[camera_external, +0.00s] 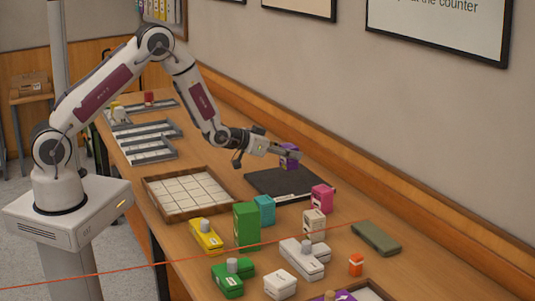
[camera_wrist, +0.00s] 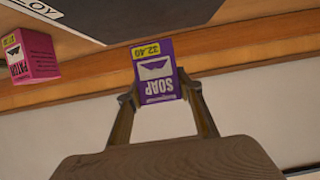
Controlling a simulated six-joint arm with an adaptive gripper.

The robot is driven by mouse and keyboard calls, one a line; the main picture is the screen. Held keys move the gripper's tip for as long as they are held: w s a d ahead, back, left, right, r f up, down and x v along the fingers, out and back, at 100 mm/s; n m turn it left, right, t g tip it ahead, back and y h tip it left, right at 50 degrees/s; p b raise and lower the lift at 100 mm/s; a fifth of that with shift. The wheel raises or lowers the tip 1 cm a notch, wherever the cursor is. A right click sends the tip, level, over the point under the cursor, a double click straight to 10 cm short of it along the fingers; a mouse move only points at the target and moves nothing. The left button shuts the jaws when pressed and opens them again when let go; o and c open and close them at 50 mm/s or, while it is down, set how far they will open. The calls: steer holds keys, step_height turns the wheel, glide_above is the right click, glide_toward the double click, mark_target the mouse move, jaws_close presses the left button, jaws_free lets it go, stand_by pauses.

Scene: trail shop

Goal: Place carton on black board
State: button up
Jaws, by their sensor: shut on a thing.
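A purple carton (camera_external: 289,157) is held in my gripper (camera_external: 292,153), above the far part of the black board (camera_external: 285,183) in the external view. In the wrist view the purple carton (camera_wrist: 158,72) reads "SOAP" and shows a yellow price label; it appears upside down there. The fingers of my gripper (camera_wrist: 160,98) are closed on its two sides. The exact gap between carton and board is hard to tell.
A pink carton (camera_external: 322,198) stands by the board's near right corner; it also shows in the wrist view (camera_wrist: 30,55). Teal (camera_external: 264,210) and green (camera_external: 246,226) boxes stand nearer the camera. A wood-framed tile tray (camera_external: 172,210) lies left. The wall runs behind the counter.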

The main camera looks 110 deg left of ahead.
mark_target(283, 163)
steer(key=shift+f, duration=0.4)
steer(key=shift+f, duration=1.85)
steer(key=shift+f, duration=0.2)
steer(key=o, duration=1.2)
steer(key=shift+r, duration=0.2)
steer(key=shift+v, duration=6)
steer(key=shift+f, duration=0.1)
